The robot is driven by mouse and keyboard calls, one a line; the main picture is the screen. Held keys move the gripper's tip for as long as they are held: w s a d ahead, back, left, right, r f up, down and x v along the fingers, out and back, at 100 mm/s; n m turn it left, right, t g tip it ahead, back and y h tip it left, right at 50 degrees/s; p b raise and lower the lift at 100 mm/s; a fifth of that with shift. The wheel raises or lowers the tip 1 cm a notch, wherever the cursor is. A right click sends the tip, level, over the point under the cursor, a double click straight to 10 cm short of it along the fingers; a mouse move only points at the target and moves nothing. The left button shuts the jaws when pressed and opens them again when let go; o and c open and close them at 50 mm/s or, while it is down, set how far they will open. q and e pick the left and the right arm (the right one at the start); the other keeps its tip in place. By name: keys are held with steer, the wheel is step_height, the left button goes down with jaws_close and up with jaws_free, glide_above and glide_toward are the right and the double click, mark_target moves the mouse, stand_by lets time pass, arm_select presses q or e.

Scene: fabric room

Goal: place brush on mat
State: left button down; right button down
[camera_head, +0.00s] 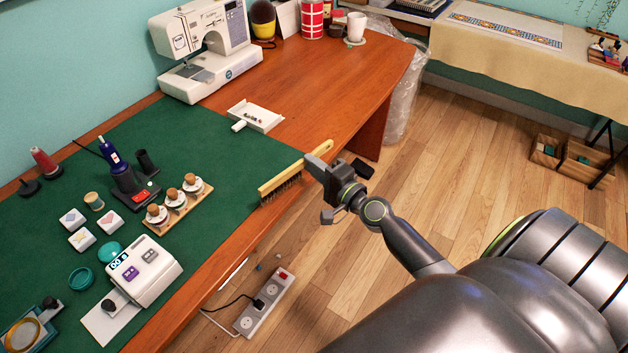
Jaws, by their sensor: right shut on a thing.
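The brush (281,180) has a yellow wooden back with dark bristles pointing down. My right gripper (318,165), its arm coming in from the right, is shut on the brush at its handle end. The brush head reaches left over the front edge of the table, beside the right end of the green mat (225,177). I cannot tell whether the bristles touch the surface. The mat covers the left part of the wooden table. My left gripper is not in view.
On the mat stand a wooden rack (174,208) with several spools, a white scale-like device (145,270) and a dark blue tool (120,175). A white dustpan (256,116) and a sewing machine (205,50) are behind. A power strip (264,302) lies on the floor.

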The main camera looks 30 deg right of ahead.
step_height(320, 180, down, 4)
steer(key=b, duration=0.3)
steer(key=c, duration=1.3)
jaws_free()
steer(key=shift+r, duration=0.1)
